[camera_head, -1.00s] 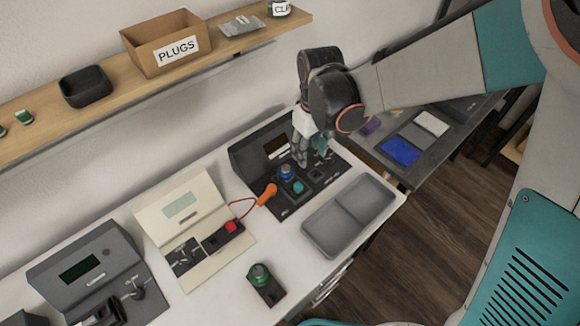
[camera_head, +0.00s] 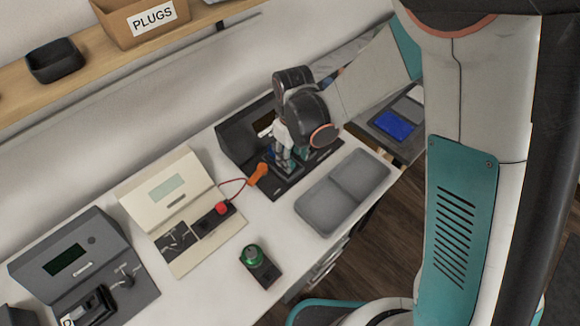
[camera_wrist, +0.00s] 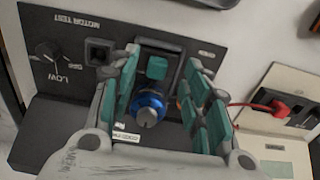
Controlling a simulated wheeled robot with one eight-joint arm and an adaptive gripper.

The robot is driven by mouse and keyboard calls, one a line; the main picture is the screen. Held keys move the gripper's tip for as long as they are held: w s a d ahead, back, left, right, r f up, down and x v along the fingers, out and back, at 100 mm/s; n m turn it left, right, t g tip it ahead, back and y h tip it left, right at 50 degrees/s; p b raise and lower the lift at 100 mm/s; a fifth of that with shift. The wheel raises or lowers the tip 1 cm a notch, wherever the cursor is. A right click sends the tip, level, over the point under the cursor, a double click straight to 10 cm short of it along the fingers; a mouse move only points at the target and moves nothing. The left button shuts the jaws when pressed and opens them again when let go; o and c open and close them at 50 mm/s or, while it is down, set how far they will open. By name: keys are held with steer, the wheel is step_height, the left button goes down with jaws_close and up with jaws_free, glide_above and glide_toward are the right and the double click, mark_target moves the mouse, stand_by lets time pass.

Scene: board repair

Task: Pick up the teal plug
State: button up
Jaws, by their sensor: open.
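The teal plug (camera_wrist: 157,67) shows in the wrist view as a small teal block in a dark slot of the black motor test panel (camera_wrist: 68,25). A blue knob (camera_wrist: 148,106) with a metal top stands close beside it. My gripper (camera_wrist: 162,55) is open, with its teal-padded fingers on either side of the plug and the knob. It holds nothing, and I cannot tell whether the fingers touch the plug. In the head view my gripper (camera_head: 284,160) is down at the black panel, and the teal plug cannot be made out behind it.
A grey two-part tray (camera_head: 318,208) stands to the right.

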step_height(320, 180, down, 4)
steer(key=shift+w+r+b, duration=0.1)
steer(key=shift+w+b, duration=0.05)
steer(key=shift+b, duration=0.55)
steer(key=shift+r, duration=0.1)
jaws_close()
steer(key=shift+r, duration=0.1)
step_height(320, 180, up, 20)
steer(key=p, duration=0.7)
